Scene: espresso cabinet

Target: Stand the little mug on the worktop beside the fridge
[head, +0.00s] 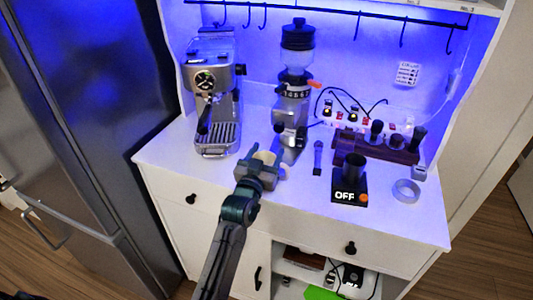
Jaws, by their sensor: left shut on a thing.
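The little mug (264,157) is cream-coloured and partly hidden behind the jaws of my left gripper (259,167). The left gripper is shut on it, over the front part of the white worktop (170,158), between the espresso machine and the grinder. I cannot tell whether the mug's base touches the worktop. The tall dark fridge (85,110) stands at the left, beside the cabinet. My right gripper is not in view.
The espresso machine (212,85) stands at the back left and the grinder (296,85) right of it. A scale marked OFF (349,197), a tamper stand (380,150) and a tape roll (406,191) are at the right. The worktop's front left corner is bare.

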